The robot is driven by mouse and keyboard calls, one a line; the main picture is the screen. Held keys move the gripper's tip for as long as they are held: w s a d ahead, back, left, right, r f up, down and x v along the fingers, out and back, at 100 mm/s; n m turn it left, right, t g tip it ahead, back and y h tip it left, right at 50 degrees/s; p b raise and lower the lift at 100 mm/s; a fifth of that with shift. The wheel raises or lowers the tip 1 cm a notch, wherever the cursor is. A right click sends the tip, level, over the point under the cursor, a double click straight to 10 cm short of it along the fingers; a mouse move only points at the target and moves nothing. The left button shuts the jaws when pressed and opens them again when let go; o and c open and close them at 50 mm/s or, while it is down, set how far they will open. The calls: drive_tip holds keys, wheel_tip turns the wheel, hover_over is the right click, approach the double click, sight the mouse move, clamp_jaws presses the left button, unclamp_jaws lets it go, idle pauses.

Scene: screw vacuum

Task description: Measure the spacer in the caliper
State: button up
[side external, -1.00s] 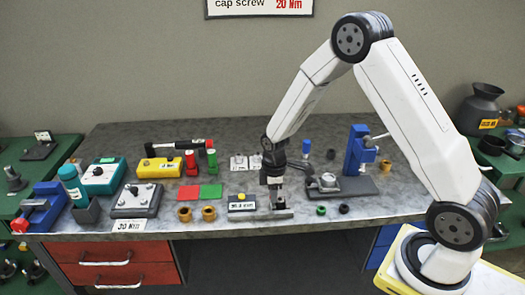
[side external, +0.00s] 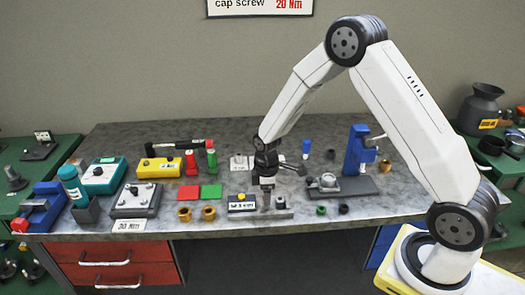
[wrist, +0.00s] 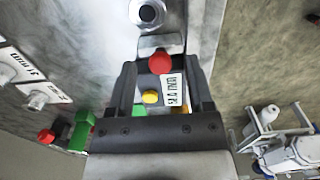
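The caliper (side external: 242,203) is a dark box with a yellow button and a white display, joined to a flat grey plate. In the wrist view its yellow button (wrist: 151,97), a red knob (wrist: 160,62) and the display (wrist: 174,91) show; the display's digits are hard to read. A silver ring-shaped piece (wrist: 148,13) with a dark hole sits on the plate; it also shows in the side view (side external: 281,203). I cannot tell whether it is the spacer. My gripper (side external: 267,207) is low beside it, between it and the caliper box. The fingers look apart, with nothing seen held.
Two brass rings (side external: 197,214) stand left of the caliper. Red and green pads (side external: 199,192) lie behind them. A grey stand with a blue upright (side external: 356,152) is at right. Small green and black rings (side external: 332,209) lie near the front edge.

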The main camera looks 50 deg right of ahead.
drive_tip(key=shift+r, duration=0.1)
drive_tip(key=shift+r, duration=3.8)
drive_tip(key=shift+s+a+r, duration=0.2)
drive_tip(key=shift+s+r, duration=0.05)
drive_tip(key=shift+s, duration=0.15)
drive_tip(key=s+a+r+m+t, duration=0.1)
drive_tip(key=s+a+m, duration=0.1)
drive_tip(key=s+m, duration=0.2)
drive_tip(key=s+a+r+m+t, duration=0.1)
drive_tip(key=s+m, duration=0.4)
drive_tip(key=s, duration=0.5)
drive_tip(key=shift+s+a+r+t, duration=0.3)
drive_tip(key=shift+s+a+r, duration=0.05)
drive_tip(key=shift+a+r, duration=0.4)
